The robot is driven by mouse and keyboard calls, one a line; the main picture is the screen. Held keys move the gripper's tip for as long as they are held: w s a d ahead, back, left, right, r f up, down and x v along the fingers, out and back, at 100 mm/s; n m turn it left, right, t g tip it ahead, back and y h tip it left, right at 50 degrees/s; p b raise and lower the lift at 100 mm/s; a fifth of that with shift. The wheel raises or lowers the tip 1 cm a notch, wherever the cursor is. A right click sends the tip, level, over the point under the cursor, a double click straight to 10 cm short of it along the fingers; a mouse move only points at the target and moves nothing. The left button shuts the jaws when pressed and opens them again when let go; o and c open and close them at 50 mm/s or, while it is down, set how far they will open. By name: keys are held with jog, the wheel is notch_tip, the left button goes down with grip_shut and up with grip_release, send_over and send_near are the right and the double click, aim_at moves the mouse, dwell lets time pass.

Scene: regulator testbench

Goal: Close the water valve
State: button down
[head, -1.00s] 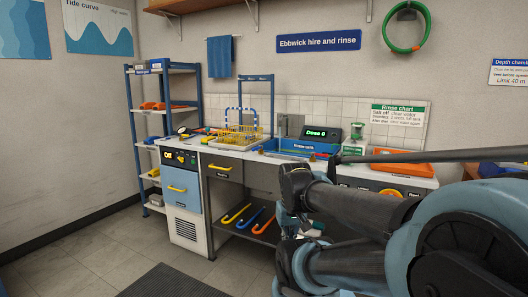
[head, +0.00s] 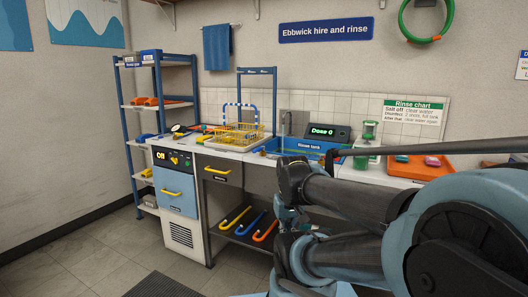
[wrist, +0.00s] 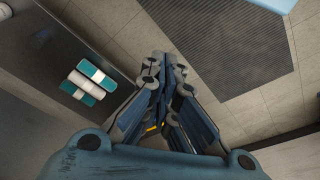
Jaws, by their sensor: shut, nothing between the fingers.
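The rinse tank (head: 268,153) is a blue basin set in the bench, with a grey tap (head: 287,122) standing at its back. I cannot make out a water valve for certain in the views now. The bench front right of the tank is hidden behind my arm. My gripper (wrist: 167,72) shows in the wrist view with its blue-grey fingers together and nothing between them. It points down over the floor, apart from the bench fittings. In the head view my arm covers the lower right, and the fingertips are not clear.
A blue-fronted cabinet (head: 175,190) stands at left beside a shelf rack (head: 128,125). Hooked tubes (head: 250,222) lie on the low shelf. Floor at left is clear.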

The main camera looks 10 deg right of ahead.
jog(key=shift+a, duration=0.1)
jog(key=w+r+m+y, duration=0.2)
jog(key=w+r+m, duration=1.1)
jog(key=w+r, duration=0.25)
jog(key=w+d+r+m, duration=0.2)
jog(key=w+m, duration=0.2)
jog(key=w, duration=0.3)
jog(key=w+d+r+m+t+y, duration=0.1)
jog(key=w+d+r+m, duration=0.1)
jog(key=w+m, duration=0.3)
jog(key=w+d+r+m, duration=0.2)
jog(key=w+r+m, duration=0.2)
jog(key=w, duration=0.5)
jog(key=shift+w+m+t+y, duration=0.3)
jog(key=shift+m, duration=0.4)
